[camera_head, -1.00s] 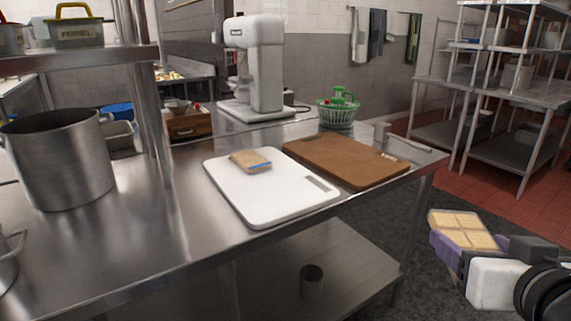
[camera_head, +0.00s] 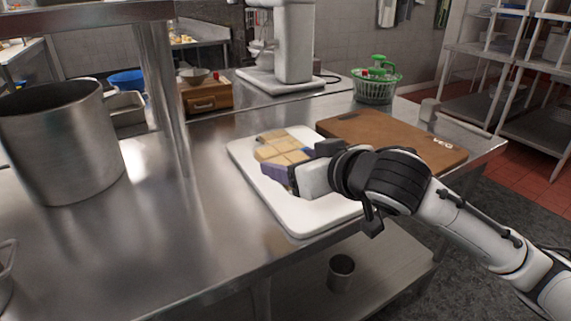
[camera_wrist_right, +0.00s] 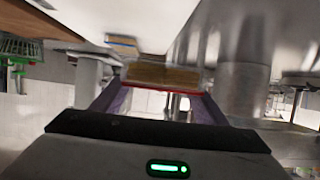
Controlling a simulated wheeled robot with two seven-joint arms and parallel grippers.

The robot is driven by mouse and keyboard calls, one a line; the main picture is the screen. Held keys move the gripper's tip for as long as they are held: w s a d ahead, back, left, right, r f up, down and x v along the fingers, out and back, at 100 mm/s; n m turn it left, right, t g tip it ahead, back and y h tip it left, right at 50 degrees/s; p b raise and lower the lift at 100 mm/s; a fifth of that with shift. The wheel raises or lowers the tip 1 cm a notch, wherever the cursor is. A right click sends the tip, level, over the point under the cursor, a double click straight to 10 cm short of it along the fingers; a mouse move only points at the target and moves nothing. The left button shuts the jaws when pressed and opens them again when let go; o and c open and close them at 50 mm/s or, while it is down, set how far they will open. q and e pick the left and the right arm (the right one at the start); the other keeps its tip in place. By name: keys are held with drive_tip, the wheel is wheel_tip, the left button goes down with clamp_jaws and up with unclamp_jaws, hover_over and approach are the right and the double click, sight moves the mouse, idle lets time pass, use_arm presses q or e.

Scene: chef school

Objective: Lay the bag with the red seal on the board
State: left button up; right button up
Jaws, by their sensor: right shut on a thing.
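My right gripper (camera_head: 277,170), with purple fingers, is shut on a bag of pale tan squares (camera_head: 282,152). In the right wrist view this bag (camera_wrist_right: 165,75) shows a red seal (camera_wrist_right: 160,87) along its edge, between the fingers. I hold it over the white board (camera_head: 305,218); the gap beneath it is hard to judge. A second tan bag (camera_head: 270,135) lies on the white board just behind the held one, partly hidden by it. In the right wrist view that bag (camera_wrist_right: 122,42) shows a blue seal. My left gripper is out of view.
A brown board (camera_head: 385,142) lies right of the white one. A green basket (camera_head: 377,88) and a white mixer (camera_head: 293,50) stand behind. A large steel pot (camera_head: 62,145) and a shelf post (camera_head: 163,95) stand left. The steel counter between pot and white board is clear.

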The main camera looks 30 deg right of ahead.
drive_tip(key=w+d+r, duration=0.1)
drive_tip(key=w+d, duration=0.3)
drive_tip(key=d, duration=0.7)
drive_tip(key=f+b, duration=0.1)
drive_tip(key=f, duration=0.1)
drive_tip(key=f+b, duration=0.1)
drive_tip(key=f, duration=0.2)
drive_tip(key=shift+s+a+f, duration=0.15)
drive_tip(key=shift+s, duration=0.05)
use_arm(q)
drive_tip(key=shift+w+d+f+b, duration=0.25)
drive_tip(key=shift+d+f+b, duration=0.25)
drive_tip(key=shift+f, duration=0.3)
use_arm(e)
drive_tip(key=shift+f, duration=2.05)
drive_tip(key=shift+f, duration=0.2)
drive_tip(key=o, duration=1.1)
drive_tip(key=shift+r, duration=0.1)
